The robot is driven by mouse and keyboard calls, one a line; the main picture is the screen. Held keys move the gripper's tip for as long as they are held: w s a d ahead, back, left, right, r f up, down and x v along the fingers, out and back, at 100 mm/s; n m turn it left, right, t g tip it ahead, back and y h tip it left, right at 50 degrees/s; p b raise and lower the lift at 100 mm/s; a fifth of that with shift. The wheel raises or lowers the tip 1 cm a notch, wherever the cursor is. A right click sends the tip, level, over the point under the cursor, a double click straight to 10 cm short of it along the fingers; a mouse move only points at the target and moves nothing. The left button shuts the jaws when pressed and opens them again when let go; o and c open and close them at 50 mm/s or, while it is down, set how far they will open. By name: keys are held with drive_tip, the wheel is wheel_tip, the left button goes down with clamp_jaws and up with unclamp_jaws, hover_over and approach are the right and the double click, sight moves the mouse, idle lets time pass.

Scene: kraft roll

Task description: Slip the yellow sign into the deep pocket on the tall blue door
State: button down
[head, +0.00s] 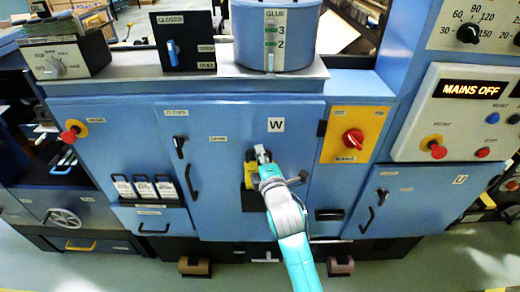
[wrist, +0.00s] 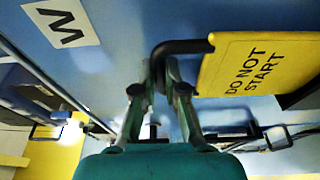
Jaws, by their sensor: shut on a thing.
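The yellow sign (wrist: 255,65), lettered DO NOT START, has a black hooked handle (wrist: 185,46). My gripper (wrist: 165,68) is shut on this handle, with the sign to the right in the wrist view. In the head view the yellow sign (head: 249,200) shows partly beside my gripper (head: 260,156), which covers the rest. Both are in front of the tall blue door (head: 230,120), below its W label (head: 276,125). A dark shape (wrist: 300,96) lies behind the sign's edge; I cannot tell whether it is the pocket.
A black door handle (head: 190,182) is left of my gripper. A yellow panel with a red knob (head: 353,139) is to the right. Several white tags (head: 144,188) stand in a row at left. A glue pot (head: 274,40) sits on the ledge above.

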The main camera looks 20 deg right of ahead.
wheel_tip(320, 180, down, 9)
idle(1.1)
drive_tip(key=shift+f, duration=0.5)
idle(0.6)
drive_tip(key=c, duration=1.2)
unclamp_jaws()
drive_tip(key=shift+o, duration=0.2)
drive_tip(key=shift+s+f, duration=0.1)
drive_tip(key=shift+s, duration=0.1)
drive_tip(key=s, duration=1.1)
drive_tip(key=shift+s+a, duration=0.3)
drive_tip(key=shift+a, duration=0.05)
